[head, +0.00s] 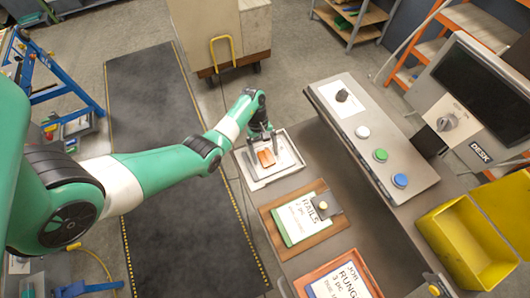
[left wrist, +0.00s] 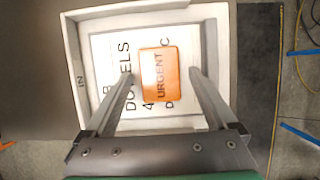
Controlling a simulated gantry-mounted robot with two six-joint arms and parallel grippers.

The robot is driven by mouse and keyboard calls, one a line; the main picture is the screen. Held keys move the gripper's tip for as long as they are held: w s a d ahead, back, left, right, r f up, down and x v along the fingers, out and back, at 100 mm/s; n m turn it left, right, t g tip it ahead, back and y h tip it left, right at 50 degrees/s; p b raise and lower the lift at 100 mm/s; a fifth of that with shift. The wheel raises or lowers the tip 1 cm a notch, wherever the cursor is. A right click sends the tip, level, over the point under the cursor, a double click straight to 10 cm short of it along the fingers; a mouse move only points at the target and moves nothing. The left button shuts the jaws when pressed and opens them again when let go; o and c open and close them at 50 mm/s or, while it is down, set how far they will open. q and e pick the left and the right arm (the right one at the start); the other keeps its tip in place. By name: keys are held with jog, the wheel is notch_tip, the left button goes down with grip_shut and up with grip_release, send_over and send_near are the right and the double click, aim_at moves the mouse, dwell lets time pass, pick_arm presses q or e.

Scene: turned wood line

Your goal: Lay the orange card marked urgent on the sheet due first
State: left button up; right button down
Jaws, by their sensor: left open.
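The orange card (left wrist: 159,85) reads URGENT. It lies on a white sheet (left wrist: 112,62) with DOWELS partly readable, inside a white tray (left wrist: 226,20) marked IN. In the head view the card (head: 266,158) sits in the tray (head: 297,160). My left gripper (head: 262,133) is open above the tray; in the left wrist view its fingers (left wrist: 162,74) stand either side of the card, with gaps. A RAILS sheet (head: 296,222) lies on a clipboard, and a RUNGS sheet (head: 342,285) lies nearer, cut by the frame edge. Their due lines are unreadable. My right gripper is not visible.
A sloped control panel (head: 372,125) with a knob and several buttons stands right of the sheets. A yellow bin (head: 466,240) is at the right. A dark clip (head: 327,203) covers part of the RAILS board. Bare bench shows between the boards and the panel.

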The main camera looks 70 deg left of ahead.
pick_arm(q)
jog(key=shift+r, duration=0.25)
jog(key=shift+a+r, duration=0.15)
jog(key=shift+r, duration=0.2)
jog(key=p+v, duration=0.4)
jog(key=v, duration=0.7)
jog(key=shift+p, duration=0.35)
